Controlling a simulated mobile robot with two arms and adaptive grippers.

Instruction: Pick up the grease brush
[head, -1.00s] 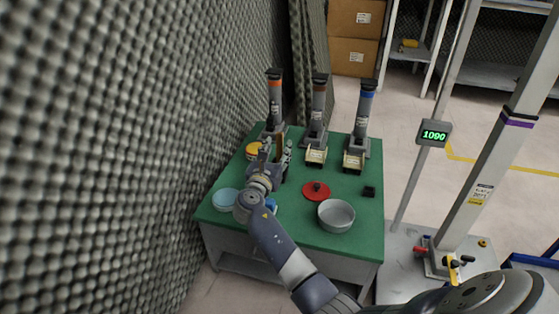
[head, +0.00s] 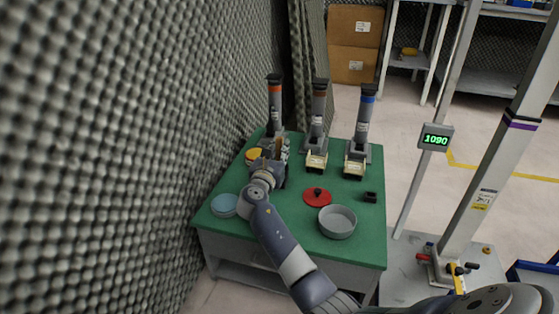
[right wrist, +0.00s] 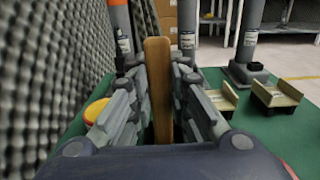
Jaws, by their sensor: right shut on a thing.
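The grease brush shows as an upright wooden handle (right wrist: 158,88) between the two fingers of my right gripper (right wrist: 160,100) in the right wrist view. The fingers are shut on the handle, one on each side. In the head view my right gripper (head: 279,151) is over the back left of the green table, with a small brown part of the brush (head: 279,142) showing. The brush's lower end is hidden, so I cannot tell whether it touches the table. My left gripper is not in view.
Grey dispensers with orange, brown and blue bands (head: 366,105) stand along the back of the green table (head: 300,225). A foam wall (head: 110,150) borders the left.

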